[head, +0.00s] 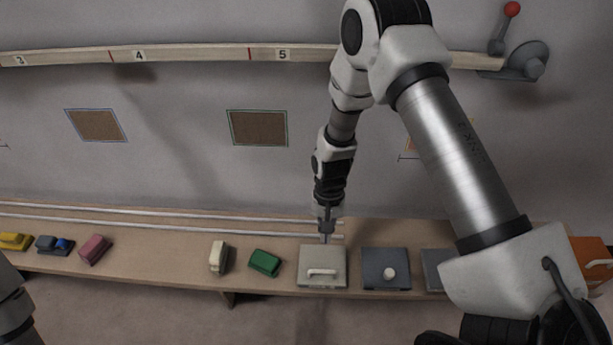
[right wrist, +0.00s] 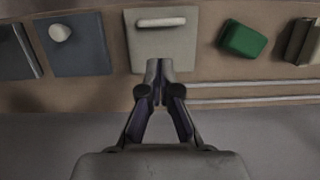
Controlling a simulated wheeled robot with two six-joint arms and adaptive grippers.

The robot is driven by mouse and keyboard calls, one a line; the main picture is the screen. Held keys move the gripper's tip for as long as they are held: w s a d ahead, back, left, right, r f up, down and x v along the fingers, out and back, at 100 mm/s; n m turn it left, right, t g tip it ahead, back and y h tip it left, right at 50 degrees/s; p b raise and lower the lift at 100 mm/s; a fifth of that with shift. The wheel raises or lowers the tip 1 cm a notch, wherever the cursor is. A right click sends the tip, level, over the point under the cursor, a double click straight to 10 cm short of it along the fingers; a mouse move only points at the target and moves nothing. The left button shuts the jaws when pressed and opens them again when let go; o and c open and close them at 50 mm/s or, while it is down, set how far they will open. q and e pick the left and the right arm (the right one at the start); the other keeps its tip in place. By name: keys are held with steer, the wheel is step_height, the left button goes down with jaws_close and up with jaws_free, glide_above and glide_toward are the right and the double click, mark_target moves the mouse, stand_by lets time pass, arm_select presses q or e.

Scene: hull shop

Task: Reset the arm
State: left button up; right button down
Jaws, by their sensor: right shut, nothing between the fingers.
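My right arm reaches down across the head view. Its gripper (head: 326,238) is shut and empty, with its fingertips at the back edge of a pale square lid (head: 308,258) with a white bar handle. In the right wrist view the closed fingertips (right wrist: 160,64) overlap the edge of this pale lid (right wrist: 180,52); I cannot tell whether they touch it. Only a grey part of my left arm shows at the lower left of the head view, and its gripper is out of frame.
On the bench (head: 190,265) stand a cream block (head: 218,255), a green block (head: 265,262), a pink block (head: 94,249) and a dark lid with a round knob (head: 385,254). An orange box (head: 590,258) is at the right. A numbered rail (head: 200,54) crosses the wall.

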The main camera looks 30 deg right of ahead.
steer(key=s+a+f+n+t, duration=0.1)
steer(key=s+f+n, duration=0.2)
steer(key=s, duration=0.6)
steer(key=s+a+f+n+t+h, duration=0.1)
steer(key=s+f+n, duration=0.1)
steer(key=s, duration=0.7)
steer(key=shift+s+f+n, duration=0.4)
steer(key=shift+f, duration=0.25)
